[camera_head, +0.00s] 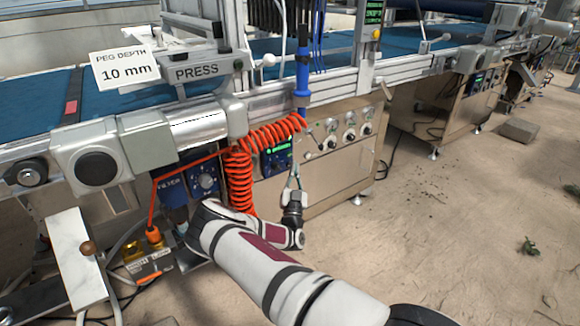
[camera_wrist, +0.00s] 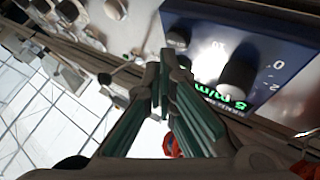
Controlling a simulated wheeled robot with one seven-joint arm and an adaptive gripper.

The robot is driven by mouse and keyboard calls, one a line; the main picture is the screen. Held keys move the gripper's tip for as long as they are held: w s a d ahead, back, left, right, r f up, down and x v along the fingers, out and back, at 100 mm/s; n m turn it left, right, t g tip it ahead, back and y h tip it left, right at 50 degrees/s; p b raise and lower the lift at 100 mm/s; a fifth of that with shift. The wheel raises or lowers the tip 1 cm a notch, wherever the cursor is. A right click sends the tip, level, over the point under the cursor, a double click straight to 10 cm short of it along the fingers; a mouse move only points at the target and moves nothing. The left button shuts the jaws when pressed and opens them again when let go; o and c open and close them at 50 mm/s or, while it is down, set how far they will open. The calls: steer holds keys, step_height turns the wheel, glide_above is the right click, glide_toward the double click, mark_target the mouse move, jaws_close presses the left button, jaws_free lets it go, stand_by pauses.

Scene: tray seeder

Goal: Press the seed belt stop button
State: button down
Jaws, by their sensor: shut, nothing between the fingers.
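A dark blue control box (camera_head: 270,166) with a green lit display is on the front of the metal machine cabinet. In the wrist view the blue box (camera_wrist: 205,28) shows a large black knob (camera_wrist: 238,76), a smaller dark round control (camera_wrist: 178,39) and a green readout (camera_wrist: 222,97) that seems to say 5 m/min. I cannot tell for certain which control is the seed belt stop button. My gripper (camera_head: 294,176) is shut and empty, just right of and slightly below the box. In the wrist view its fingertips (camera_wrist: 168,62) are close to the small control; contact cannot be told.
An orange coiled hose (camera_head: 240,180) hangs just left of the box. Several knobs (camera_head: 350,135) are on the cabinet to the right. The floor (camera_head: 450,220) at the right is mostly clear.

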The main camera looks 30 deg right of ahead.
steer(key=shift+w+b, duration=0.3)
steer(key=shift+w, duration=0.15)
stand_by(0.3)
steer(key=shift+s, duration=0.55)
steer(key=s+p, duration=0.2)
steer(key=s, duration=0.4)
steer(key=shift+p, duration=0.4)
stand_by(0.7)
